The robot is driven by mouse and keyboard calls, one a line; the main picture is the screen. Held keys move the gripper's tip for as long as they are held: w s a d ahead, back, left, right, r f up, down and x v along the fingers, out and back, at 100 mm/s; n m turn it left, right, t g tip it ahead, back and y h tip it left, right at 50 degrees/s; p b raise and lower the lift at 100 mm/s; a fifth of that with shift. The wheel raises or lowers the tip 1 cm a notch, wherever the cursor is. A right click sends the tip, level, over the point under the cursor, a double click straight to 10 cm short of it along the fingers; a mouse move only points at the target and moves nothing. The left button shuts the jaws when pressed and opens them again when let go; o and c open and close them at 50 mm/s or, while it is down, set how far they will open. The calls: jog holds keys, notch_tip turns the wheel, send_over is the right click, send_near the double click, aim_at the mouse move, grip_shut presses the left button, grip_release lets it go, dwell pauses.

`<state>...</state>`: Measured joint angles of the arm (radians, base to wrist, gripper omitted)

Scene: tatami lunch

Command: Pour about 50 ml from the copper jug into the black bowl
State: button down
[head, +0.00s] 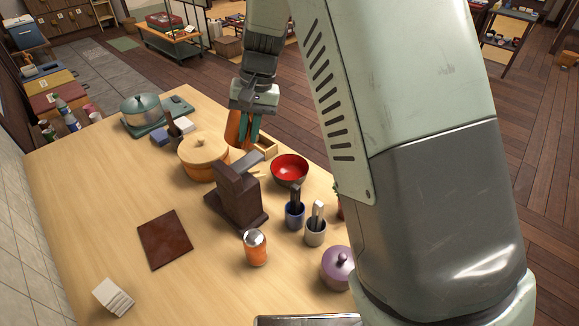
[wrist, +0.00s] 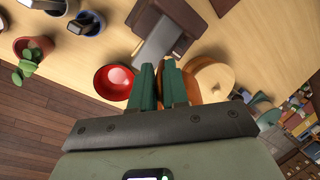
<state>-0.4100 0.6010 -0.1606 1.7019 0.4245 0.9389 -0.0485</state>
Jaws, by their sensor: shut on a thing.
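My gripper (head: 245,128) is shut on the copper jug (head: 232,130), above the back part of the table. In the wrist view the green fingers (wrist: 163,82) hide most of the jug, and its orange-copper side (wrist: 192,85) shows beside them. The jug looks roughly upright, but its mouth and contents are hidden. The black bowl (head: 289,169), dark outside and red inside, stands on the table to the right of and nearer than the jug. In the wrist view the bowl (wrist: 113,82) is just left of the fingers. I see no liquid stream.
A lidded wooden pot (head: 203,157) stands close left of the jug. A dark brown stand (head: 240,195) is in front. Blue (head: 294,216) and grey (head: 315,234) cups with utensils stand near the bowl. An orange shaker (head: 256,250) and purple pot (head: 337,270) are nearer. The left front table is mostly clear.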

jog(key=shift+w+d+r+y, duration=0.1)
jog(key=shift+w+d+y, duration=0.1)
jog(key=shift+d+y, duration=0.75)
jog(key=n+y+b, duration=0.1)
jog(key=y, duration=0.2)
jog(key=d+f+n+g+y+b, duration=0.1)
jog(key=y, duration=0.2)
jog(key=d+n+g+y, duration=0.1)
jog(key=n+y, duration=0.1)
jog(key=y, duration=0.1)
jog(key=shift+w+f+b, duration=0.2)
jog(key=shift+w+b, duration=0.2)
jog(key=shift+d+f+g+y+b, duration=0.1)
jog(key=shift+d+g+y+b, duration=0.2)
jog(key=shift+y+b, duration=0.45)
jog(key=shift+n+b, duration=0.3)
jog(key=shift+b, duration=1.45)
jog(key=shift+d+r+y, duration=0.35)
jog(key=shift+d+y, duration=0.15)
jog(key=shift+w+r+n+y, duration=0.1)
jog(key=shift+r+n+y, duration=0.15)
jog(key=shift+n+y, duration=0.05)
